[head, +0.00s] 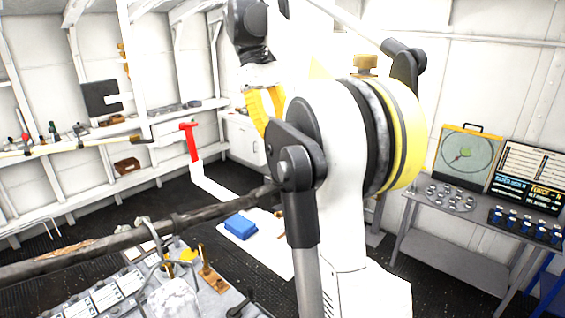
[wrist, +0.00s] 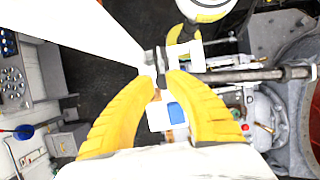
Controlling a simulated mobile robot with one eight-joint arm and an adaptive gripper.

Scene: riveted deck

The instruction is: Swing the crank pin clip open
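My gripper (wrist: 164,80) has two yellow fingers, which also show beside the drum in the head view. In the wrist view the fingertips are a little apart, close to a dark upright part (wrist: 161,58). I cannot tell whether they touch it. In the head view the tips are hidden behind a black crank-like arm (head: 292,160). That arm stands at the face of a drum with black and yellow rings (head: 408,140), and a grey rod (head: 308,290) hangs below it. I cannot make out the pin clip for certain.
A long dark shaft (head: 120,238) crosses the lower left. A blue block (head: 240,227) lies on a white surface beyond it. A red-handled post (head: 192,143) stands farther back. A grey bench (head: 455,245) with instruments is at the right. Dark floor between is partly clear.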

